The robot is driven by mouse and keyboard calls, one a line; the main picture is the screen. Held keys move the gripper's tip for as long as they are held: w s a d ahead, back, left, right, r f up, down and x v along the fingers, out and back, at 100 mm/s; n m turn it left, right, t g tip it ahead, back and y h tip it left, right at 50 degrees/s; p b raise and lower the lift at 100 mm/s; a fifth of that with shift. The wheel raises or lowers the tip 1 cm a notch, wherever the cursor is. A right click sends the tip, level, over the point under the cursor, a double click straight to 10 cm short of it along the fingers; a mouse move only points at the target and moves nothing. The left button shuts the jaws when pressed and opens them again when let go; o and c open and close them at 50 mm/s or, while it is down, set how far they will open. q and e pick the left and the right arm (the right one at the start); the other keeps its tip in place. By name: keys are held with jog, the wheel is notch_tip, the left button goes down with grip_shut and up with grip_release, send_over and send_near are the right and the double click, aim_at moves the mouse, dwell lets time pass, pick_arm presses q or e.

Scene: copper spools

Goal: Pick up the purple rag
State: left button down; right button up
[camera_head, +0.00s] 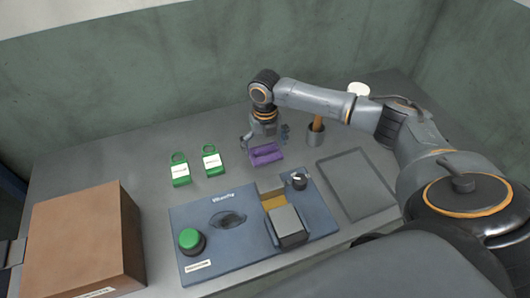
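The purple rag (266,154) lies folded on the grey table, behind the blue panel. My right gripper (266,143) points down just above and behind the rag. Its fingers are spread to either side, and nothing shows held between them. The gripper hides part of the rag's back edge, and I cannot tell whether a finger touches the rag.
The blue panel (215,265) with a green button (190,239) is in front. A brown box (75,245) stands at left, a grey tray (355,184) at right.

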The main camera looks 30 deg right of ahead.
jog(key=c, duration=1.1)
jog(key=shift+o, duration=0.2)
jog(key=shift+w+r, duration=0.1)
jog(key=shift+r, duration=0.55)
jog(key=s+a+r, duration=0.8)
jog(key=a+r, duration=0.3)
jog(key=shift+s+r+b, duration=0.3)
jog(key=shift+r+b, duration=0.1)
